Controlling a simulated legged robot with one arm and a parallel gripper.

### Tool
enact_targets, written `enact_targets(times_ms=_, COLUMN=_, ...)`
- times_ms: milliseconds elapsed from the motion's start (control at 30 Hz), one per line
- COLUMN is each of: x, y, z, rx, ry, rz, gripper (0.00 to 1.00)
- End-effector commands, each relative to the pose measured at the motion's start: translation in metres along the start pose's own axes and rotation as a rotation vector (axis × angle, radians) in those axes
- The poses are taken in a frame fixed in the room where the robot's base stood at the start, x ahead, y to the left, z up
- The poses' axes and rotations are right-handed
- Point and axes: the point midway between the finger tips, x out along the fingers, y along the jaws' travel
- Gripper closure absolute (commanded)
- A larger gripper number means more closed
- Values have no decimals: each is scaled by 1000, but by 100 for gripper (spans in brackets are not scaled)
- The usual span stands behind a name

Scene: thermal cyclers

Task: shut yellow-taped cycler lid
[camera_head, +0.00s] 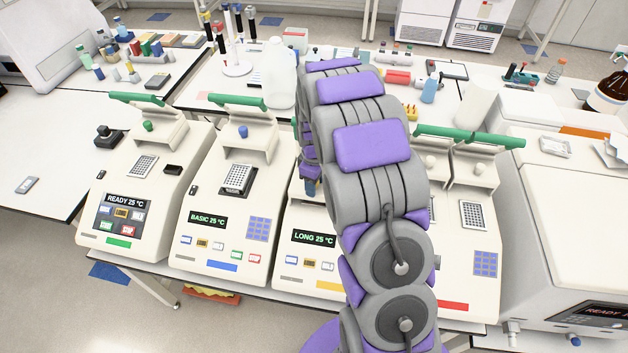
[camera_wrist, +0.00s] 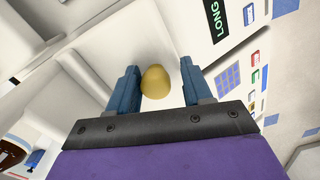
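The yellow-taped cycler (camera_head: 290,262) is the third from the left, with a "LONG 25 °C" display (camera_head: 314,238) and a yellow strip (camera_head: 328,286) on its front. My arm covers most of its upper part in the head view, so its lid angle cannot be told there. In the wrist view, a yellow knob (camera_wrist: 155,82) stands on a cream surface of this cycler, beside the LONG display (camera_wrist: 214,20). My gripper (camera_wrist: 158,68) is open, its blue fingers on either side of the knob with visible gaps. Contact with the knob does not show.
Cyclers with green (camera_head: 120,243), blue (camera_head: 222,266) and red (camera_head: 452,306) strips stand alongside, lids raised. A large white instrument (camera_head: 570,220) is at the right. A clear jug (camera_head: 281,78) and bench items stand behind. Open floor lies in front at the left.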

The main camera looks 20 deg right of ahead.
Motion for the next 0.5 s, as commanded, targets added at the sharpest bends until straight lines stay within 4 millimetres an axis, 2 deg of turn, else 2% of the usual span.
enact_targets(times_ms=100, x=0, y=1, z=-1, rx=0, ry=0, rz=1, gripper=42)
enact_targets(times_ms=333, x=0, y=2, z=-2, rx=0, ry=1, rz=2, gripper=42)
enact_targets(times_ms=500, x=-16, y=3, z=-3, rx=-1, ry=4, rz=5, gripper=42)
